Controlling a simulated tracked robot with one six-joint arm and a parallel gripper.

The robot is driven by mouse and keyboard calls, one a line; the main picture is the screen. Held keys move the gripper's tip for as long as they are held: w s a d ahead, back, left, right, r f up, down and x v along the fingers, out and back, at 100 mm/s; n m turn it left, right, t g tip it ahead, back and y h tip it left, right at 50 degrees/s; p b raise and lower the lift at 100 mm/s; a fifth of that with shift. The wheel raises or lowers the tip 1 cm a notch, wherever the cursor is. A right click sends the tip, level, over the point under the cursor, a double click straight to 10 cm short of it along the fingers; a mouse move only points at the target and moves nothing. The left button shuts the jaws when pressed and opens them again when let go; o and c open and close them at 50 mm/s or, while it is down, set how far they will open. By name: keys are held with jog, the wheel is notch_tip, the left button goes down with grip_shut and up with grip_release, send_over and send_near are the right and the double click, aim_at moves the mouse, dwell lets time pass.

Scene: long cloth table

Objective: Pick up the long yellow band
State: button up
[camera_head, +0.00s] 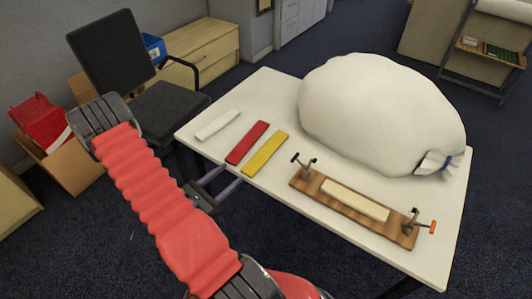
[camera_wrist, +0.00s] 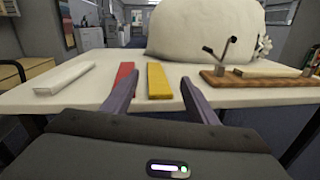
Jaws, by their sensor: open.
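The long yellow band (camera_head: 265,154) lies flat on the white table, to the right of a red band (camera_head: 247,142). In the wrist view the yellow band (camera_wrist: 159,81) lies ahead, between the lines of my two fingers. My gripper (camera_head: 229,177) is open and empty at the table's near left edge, short of the yellow band's near end. In the wrist view my gripper's fingers (camera_wrist: 158,84) stand apart, the left one overlapping the near part of the red band (camera_wrist: 124,76).
A white band (camera_head: 217,125) lies left of the red one. A wooden board (camera_head: 338,203) with clamps and a pale strip lies to the right. A big white sack (camera_head: 375,112) fills the table's back. A black chair (camera_head: 165,106) stands beyond the table's left end.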

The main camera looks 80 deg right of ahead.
jog(key=f+n, duration=0.1)
jog(key=f, duration=0.1)
jog(key=s+f+t, duration=0.1)
jog(key=f+n, duration=0.1)
jog(key=f, duration=0.1)
jog(key=shift+s+d+f+n+t+h, duration=0.25)
jog(key=shift+d+f+n+t+h, duration=0.05)
jog(key=shift+d+f+t+h, duration=0.1)
jog(key=shift+r, duration=0.1)
send_near(257, 162)
jog(key=shift+w+x, duration=0.2)
jog(key=shift+x, duration=2.15)
jog(key=shift+s+d+r, duration=0.1)
jog(key=shift+d, duration=0.1)
jog(key=shift+x, duration=2.45)
jog(key=shift+s, duration=0.1)
jog(key=c, duration=0.8)
